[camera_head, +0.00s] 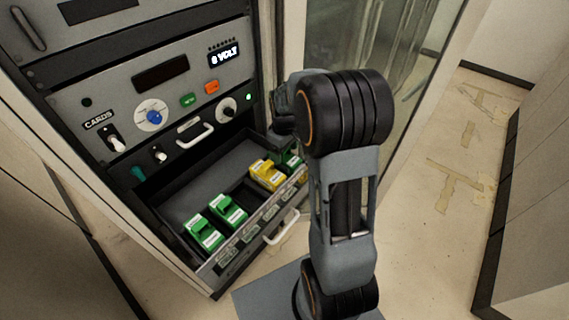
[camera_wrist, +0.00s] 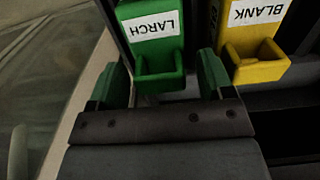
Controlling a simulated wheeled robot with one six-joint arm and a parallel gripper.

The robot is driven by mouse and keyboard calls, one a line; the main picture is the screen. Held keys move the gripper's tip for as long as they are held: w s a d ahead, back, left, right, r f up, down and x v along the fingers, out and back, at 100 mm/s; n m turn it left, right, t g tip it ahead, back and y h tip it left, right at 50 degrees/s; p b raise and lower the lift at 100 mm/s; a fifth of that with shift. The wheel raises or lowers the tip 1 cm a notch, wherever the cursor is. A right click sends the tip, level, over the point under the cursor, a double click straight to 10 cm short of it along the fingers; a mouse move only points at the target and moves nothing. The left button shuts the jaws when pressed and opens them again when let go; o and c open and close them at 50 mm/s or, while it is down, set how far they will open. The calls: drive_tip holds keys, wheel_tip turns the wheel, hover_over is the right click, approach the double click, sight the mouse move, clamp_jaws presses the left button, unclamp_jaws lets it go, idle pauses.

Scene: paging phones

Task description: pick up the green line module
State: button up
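A green line module (camera_wrist: 183,45) labelled LARCH is at the top middle of the wrist view, its handle facing my gripper. My gripper (camera_wrist: 160,75) is open, with one finger on each side of that handle and visible gaps on both sides. In the head view, a green module (camera_head: 293,160) at the drawer's right end is partly hidden by my arm, which also hides my gripper. Two more green modules (camera_head: 203,233) (camera_head: 229,210) sit in the drawer's left part; their labels are too small to read.
A yellow module (camera_head: 268,173), labelled BLANK in the wrist view (camera_wrist: 250,40), is close beside the LARCH module. The open drawer (camera_head: 210,180) has a front wall with a white handle (camera_head: 282,227). Above is a panel with knobs and switches. Open floor (camera_head: 430,230) lies right.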

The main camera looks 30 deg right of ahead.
clamp_jaws()
idle(0.5)
drive_tip(key=shift+r, duration=0.1)
